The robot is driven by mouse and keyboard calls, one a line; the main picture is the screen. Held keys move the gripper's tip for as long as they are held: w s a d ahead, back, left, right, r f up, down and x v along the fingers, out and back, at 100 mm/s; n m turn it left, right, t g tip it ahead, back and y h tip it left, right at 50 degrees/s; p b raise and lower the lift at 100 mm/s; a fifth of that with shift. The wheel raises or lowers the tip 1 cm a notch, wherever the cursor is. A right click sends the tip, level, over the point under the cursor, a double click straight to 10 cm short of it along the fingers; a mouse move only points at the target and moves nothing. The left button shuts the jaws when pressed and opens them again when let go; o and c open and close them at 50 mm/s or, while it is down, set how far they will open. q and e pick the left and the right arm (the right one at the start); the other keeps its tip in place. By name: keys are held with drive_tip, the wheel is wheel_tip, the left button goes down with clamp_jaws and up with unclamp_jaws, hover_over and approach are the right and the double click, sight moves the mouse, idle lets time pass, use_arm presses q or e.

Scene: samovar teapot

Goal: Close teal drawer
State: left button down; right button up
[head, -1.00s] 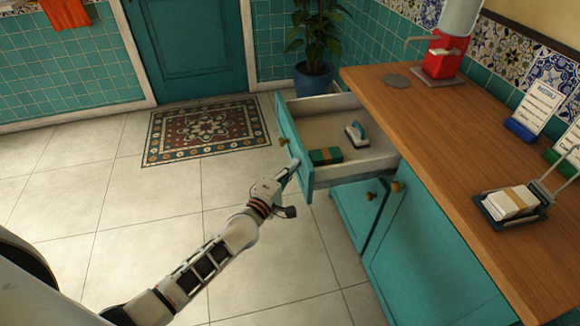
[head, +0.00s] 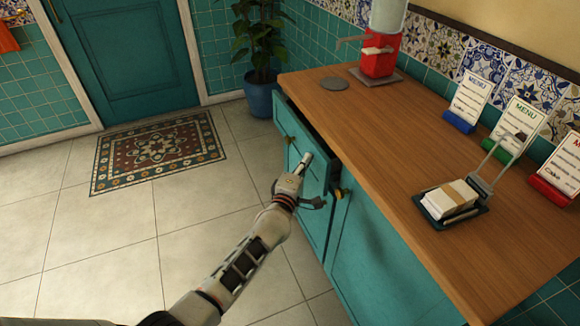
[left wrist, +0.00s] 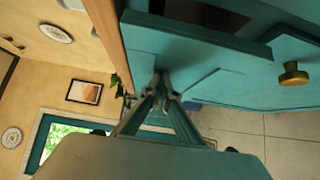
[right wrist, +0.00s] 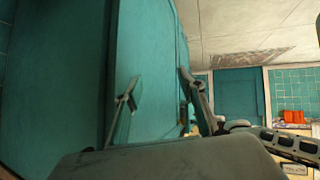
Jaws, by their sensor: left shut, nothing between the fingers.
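The teal drawer (head: 291,124) is at the left end of the wood-topped counter in the head view. The left wrist view shows the closed fingertips (left wrist: 162,82) against or very near a teal panel; contact is unclear.
The counter (head: 400,130) carries a red dispenser (head: 380,55), menu stands and a napkin holder (head: 450,200). A teal cupboard (head: 365,240) is below. A potted plant (head: 262,95) stands behind the drawer. Tiled floor (head: 100,250) is clear on the left.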

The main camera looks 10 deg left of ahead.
sight(318, 162)
use_arm(q)
drive_tip(key=w+d, duration=0.1)
drive_tip(key=w+d+b, duration=0.1)
drive_tip(key=d, duration=0.1)
drive_tip(key=shift+f, duration=0.2)
drive_tip(key=shift+w+d+r, duration=0.15)
drive_tip(key=shift+w+d, duration=0.05)
drive_tip(key=shift+d, duration=0.1)
drive_tip(key=shift+r, duration=0.15)
use_arm(e)
drive_tip(key=shift+w+a+r, duration=0.2)
drive_tip(key=shift+w+a, duration=0.05)
drive_tip(key=shift+a, duration=0.2)
use_arm(q)
drive_tip(key=shift+w+d+r, duration=0.1)
drive_tip(key=shift+d+r, duration=0.05)
